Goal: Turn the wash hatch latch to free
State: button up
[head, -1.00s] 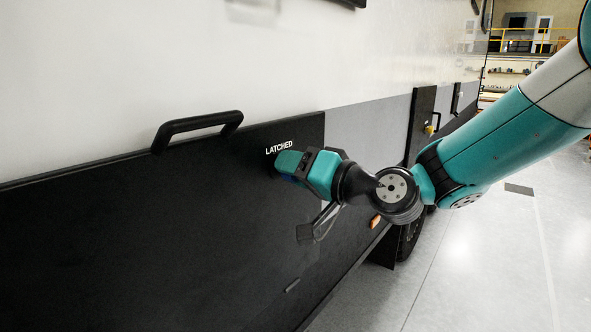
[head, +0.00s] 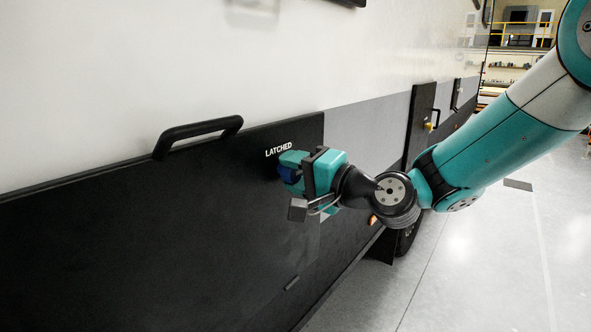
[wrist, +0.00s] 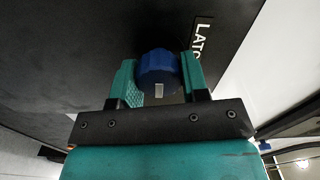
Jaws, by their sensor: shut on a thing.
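The wash hatch latch is a blue knob (wrist: 157,67) with a small pale mark on its face. In the wrist view it sits between the two teal fingers of my gripper (wrist: 159,76). In the head view my gripper (head: 291,168) reaches the dark hatch panel just below the white word LATCHED (head: 278,149), and only a bit of the blue knob (head: 287,175) shows. My gripper is shut on the knob. In the wrist view the label (wrist: 203,40) appears turned and partly cut off behind the right finger.
A black bar handle (head: 198,133) stands out from the top of the dark hatch panel (head: 130,245), left of my gripper. Another dark panel with a yellow-marked latch (head: 429,126) is farther along the vehicle. Open grey floor (head: 480,270) lies to the right.

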dwell(0.4)
jog(key=o, duration=0.9)
jog(key=shift+b+v, duration=3.6)
jog(key=shift+v, duration=5.15)
